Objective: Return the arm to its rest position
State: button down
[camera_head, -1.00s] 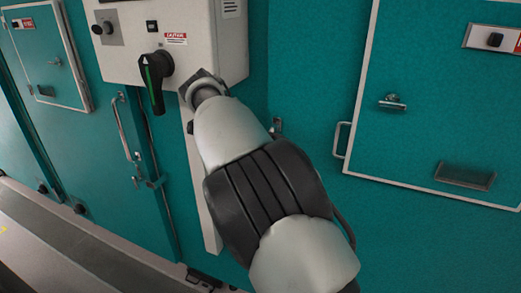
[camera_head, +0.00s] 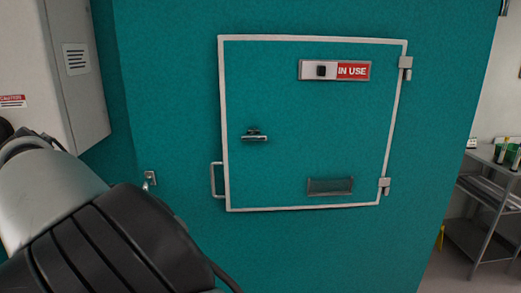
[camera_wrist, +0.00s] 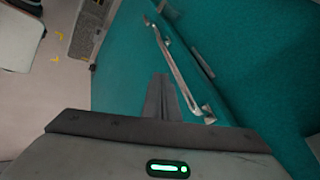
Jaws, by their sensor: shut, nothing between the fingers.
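My arm fills the lower left of the head view, with white and black links. Its end lies outside that picture. In the wrist view my gripper (camera_wrist: 161,80) shows its dark fingers together, shut and empty, pointing up the picture. A long metal handle (camera_wrist: 178,62) on a teal surface (camera_wrist: 130,50) is just to the right of the fingers.
A shelf cart (camera_head: 490,215) is at the right. Pale floor (camera_wrist: 50,90) lies left in the wrist view.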

jog(key=w+d+r+n+g, duration=0.1)
jog(key=w+d+r, duration=0.2)
jog(key=d, duration=0.7)
jog(key=w+d+r+n+g, duration=0.1)
jog(key=w+d+r, duration=0.2)
jog(key=d, duration=0.7)
jog(key=s+d+r+n+y+p, duration=0.1)
jog(key=s+d+n, duration=0.15)
jog(key=d, duration=0.55)
jog(key=s+d+r+n+y+p, duration=0.1)
jog(key=s+d+r, duration=0.15)
jog(key=d, duration=0.65)
jog(key=s+d+f+n, duration=0.2)
jog(key=s+d, duration=0.5)
jog(key=s, duration=0.1)
jog(key=s+d+f+n+t, duration=0.1)
jog(key=s+d+f+n, duration=0.2)
jog(key=s+d, duration=0.4)
jog(key=shift+s+f+p, duration=0.25)
jog(key=shift+s+p, duration=0.1)
jog(key=shift+s, duration=0.45)
jog(key=shift+n, duration=0.25)
